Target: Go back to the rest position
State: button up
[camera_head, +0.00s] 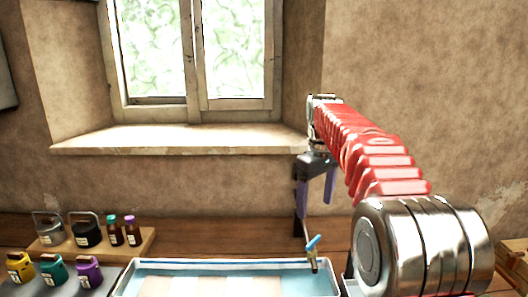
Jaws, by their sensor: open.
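My gripper (315,208) hangs from the end of my red arm, right of the picture's middle, in front of the wall below the window sill's right end. Its two purple and dark fingers point down and stand apart, with nothing visible between them. Below it, a small upright thing with a blue handle (313,243) stands at the right part of a pale-rimmed tray (225,265). I cannot tell whether it is fixed to the tray. No press or handwheel can be made out.
A wooden rack (145,243) at the left carries two lidded jars and two small bottles. Yellow, teal and purple containers (89,272) stand in front of it. A wooden crate (515,262) is at the right edge. The window sill (180,138) juts out above the bench.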

jog(key=s+f+m+t, duration=0.2)
jog(key=s+f+m, duration=0.1)
jog(key=s, duration=1.4)
jog(key=s+f+m+t, duration=0.3)
jog(key=s+f+m, duration=0.1)
jog(key=s, duration=1.3)
jog(key=shift+f, duration=0.35)
dwell(4.2)
